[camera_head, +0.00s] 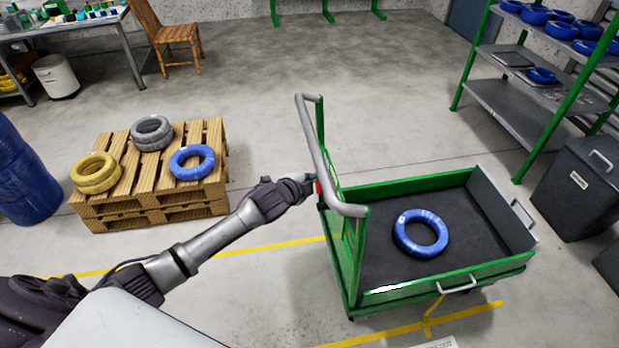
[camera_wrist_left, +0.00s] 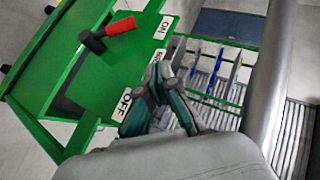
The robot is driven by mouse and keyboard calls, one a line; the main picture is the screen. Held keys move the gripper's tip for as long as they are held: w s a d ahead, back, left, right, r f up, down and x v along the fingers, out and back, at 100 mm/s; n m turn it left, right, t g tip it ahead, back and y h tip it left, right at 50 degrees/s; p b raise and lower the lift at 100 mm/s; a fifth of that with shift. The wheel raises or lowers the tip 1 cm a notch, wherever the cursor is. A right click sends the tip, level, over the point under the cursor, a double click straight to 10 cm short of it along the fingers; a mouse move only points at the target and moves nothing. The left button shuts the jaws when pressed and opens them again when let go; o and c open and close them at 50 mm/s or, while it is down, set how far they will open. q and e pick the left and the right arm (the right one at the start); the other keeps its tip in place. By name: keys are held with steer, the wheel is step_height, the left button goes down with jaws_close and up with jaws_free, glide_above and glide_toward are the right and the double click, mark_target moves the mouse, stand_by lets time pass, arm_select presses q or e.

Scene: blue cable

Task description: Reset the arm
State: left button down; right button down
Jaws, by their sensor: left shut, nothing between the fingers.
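My left arm reaches in from the lower left in the head view. Its gripper (camera_head: 303,185) is beside the grey push handle of the green cart (camera_head: 450,278), by a small red part (camera_head: 318,187). In the left wrist view the gripper (camera_wrist_left: 165,95) is shut and empty in front of a green panel (camera_wrist_left: 65,85) with ON and OFF labels. A red-handled black lever (camera_wrist_left: 107,34) is on that panel, apart from the fingers. A blue cable coil (camera_head: 421,233) lies flat on the cart's dark bed. My right gripper is not in view.
A wooden pallet (camera_head: 130,185) at the left bears yellow, grey and blue coils. A blue barrel (camera_head: 25,175) stands left of it. A green-framed shelf (camera_head: 510,110) and dark bins (camera_head: 580,185) stand at the right. The floor behind the cart is clear.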

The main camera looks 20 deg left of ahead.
arm_select(q)
steer(key=shift+a, duration=0.15)
steer(key=shift+s, duration=0.1)
stand_by(0.3)
steer(key=s+a+f+n+g, duration=0.1)
steer(key=s+f+n+g, duration=0.1)
steer(key=s+f, duration=0.6)
steer(key=s+a+f+n+g+y, duration=0.15)
steer(key=s+f, duration=0.35)
steer(key=f, duration=0.6)
steer(key=s+f+n+g, duration=0.25)
steer(key=s+f, duration=0.35)
steer(key=f, duration=0.4)
steer(key=s+d+f+n+g, duration=0.1)
steer(key=s+f, duration=0.4)
steer(key=s, duration=0.7)
steer(key=s+d+f+n+g, duration=0.1)
steer(key=s+f, duration=0.4)
steer(key=s, duration=0.7)
steer(key=s+d+f+n+g, duration=0.2)
steer(key=s+f+n+g, duration=0.1)
steer(key=s, duration=0.9)
steer(key=shift+s+f+n, duration=0.15)
steer(key=shift+f+n, duration=0.55)
steer(key=shift+f, duration=0.25)
steer(key=shift+h, duration=0.25)
